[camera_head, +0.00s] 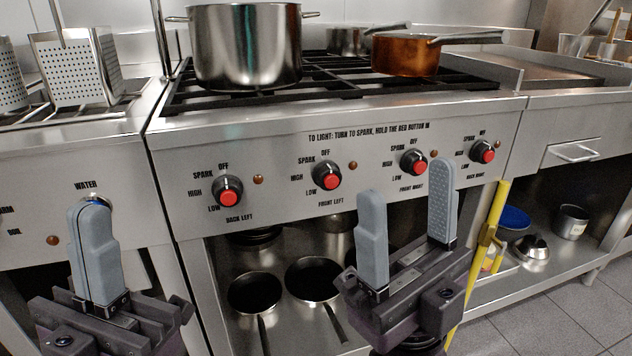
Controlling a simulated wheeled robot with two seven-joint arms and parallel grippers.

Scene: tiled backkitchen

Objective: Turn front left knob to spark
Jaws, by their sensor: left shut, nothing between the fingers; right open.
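The front left knob (327,175) is black with a red button, second from the left on the stove's front panel (270,208). Its label "FRONT LEFT" is below it, with "SPARK" at upper left and "OFF" above. My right gripper (408,212) is open and empty, in front of the panel, below and right of that knob and apart from it. One finger overlaps the area just below the front right knob (413,161). My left gripper (92,215) is shut and empty at the far left, in front of the water control, which it mostly hides.
The back left knob (228,191) and back right knob (483,151) flank the middle ones. A steel pot (245,50) and a copper pan (408,55) stand on the burners. Pans lie on the shelf below. A yellow pole (486,240) stands right of my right gripper.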

